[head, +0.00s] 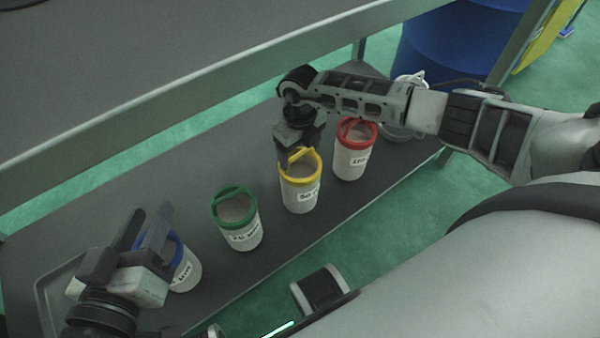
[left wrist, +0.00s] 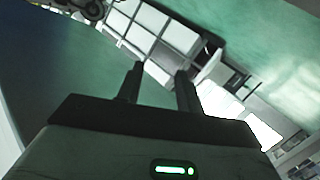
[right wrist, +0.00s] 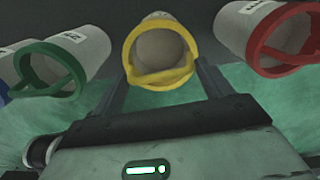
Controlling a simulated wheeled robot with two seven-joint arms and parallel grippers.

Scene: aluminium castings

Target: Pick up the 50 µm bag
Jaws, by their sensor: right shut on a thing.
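The 50 µm bag (head: 301,195) is a white cylinder with a yellow rim and handle, standing upright on the dark lower shelf; its label is partly readable in the head view. My right gripper (head: 297,155) reaches down onto its yellow handle and is shut on it. In the right wrist view the yellow ring (right wrist: 130,55) lies between the two fingers, its handle crossing near the gripper body. The bag appears still on the shelf. My left gripper (head: 150,215) is open and empty, above the blue-rimmed bag; its fingers also stand apart in the left wrist view (left wrist: 158,80).
A green-rimmed bag (head: 241,232) stands left of the yellow one, a red-rimmed bag (head: 350,162) right of it. A blue-rimmed bag (head: 187,272) is partly hidden by my left gripper. A grey tray (head: 45,290) lies at far left. The upper shelf edge (head: 200,95) overhangs behind.

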